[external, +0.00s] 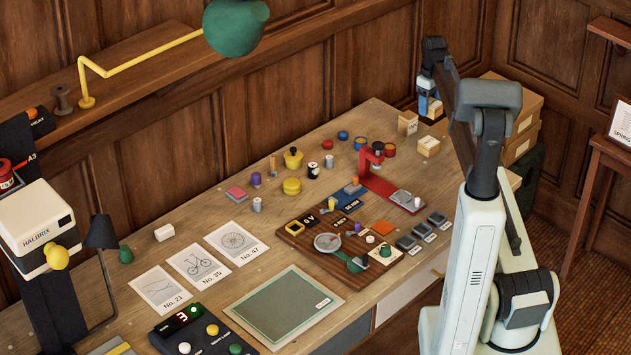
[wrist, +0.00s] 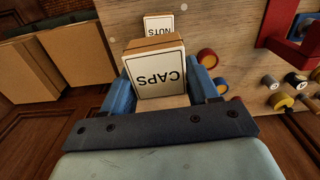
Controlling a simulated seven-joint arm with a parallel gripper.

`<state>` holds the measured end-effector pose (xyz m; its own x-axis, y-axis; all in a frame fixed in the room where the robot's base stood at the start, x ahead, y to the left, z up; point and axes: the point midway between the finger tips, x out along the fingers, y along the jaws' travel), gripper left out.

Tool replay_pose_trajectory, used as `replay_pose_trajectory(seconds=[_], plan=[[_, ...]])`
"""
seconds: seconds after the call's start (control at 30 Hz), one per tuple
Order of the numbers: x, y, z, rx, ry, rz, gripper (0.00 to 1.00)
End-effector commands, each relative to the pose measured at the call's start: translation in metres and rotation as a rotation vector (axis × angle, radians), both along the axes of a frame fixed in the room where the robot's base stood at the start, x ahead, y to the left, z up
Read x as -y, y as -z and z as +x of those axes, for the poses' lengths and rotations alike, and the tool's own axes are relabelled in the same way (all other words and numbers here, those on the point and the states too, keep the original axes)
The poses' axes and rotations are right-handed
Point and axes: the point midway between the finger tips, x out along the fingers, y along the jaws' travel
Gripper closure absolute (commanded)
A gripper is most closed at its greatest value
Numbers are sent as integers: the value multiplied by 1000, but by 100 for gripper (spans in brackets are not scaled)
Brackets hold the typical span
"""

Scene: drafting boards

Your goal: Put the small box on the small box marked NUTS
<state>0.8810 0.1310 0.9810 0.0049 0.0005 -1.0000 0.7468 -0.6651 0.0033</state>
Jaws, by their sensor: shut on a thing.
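My gripper (external: 433,104) is above the far right corner of the worktable. In the wrist view, its blue fingers (wrist: 163,88) are shut on a small light-brown box marked CAPS (wrist: 155,76). The small box marked NUTS (wrist: 158,25) lies beyond the held box in the wrist view, apart from it and partly hidden by it. In the external view, a small box with a pale label (external: 428,146) sits below my gripper, near the table's right edge. Another small labelled box (external: 408,122) stands just left of my gripper; I cannot read either label there.
Red, blue and yellow pots (external: 388,150) and a red stand (external: 376,160) are left of the boxes. Large cartons (external: 515,105) are stacked beyond the table's right edge. The panelled wall (external: 385,50) is close behind. Bare wood shows around the small boxes.

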Motion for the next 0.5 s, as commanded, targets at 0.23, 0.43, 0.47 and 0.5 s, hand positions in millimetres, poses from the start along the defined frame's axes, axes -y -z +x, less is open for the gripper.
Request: replay_pose_trajectory(seconds=[0.23, 0.43, 0.47, 0.5], plan=[[0, 11, -1, -6, 59, -1, 72], [0, 42, -1, -7, 59, -2, 72], [0, 47, -1, -7, 59, -2, 72], [0, 52, -1, -6, 59, -1, 72]])
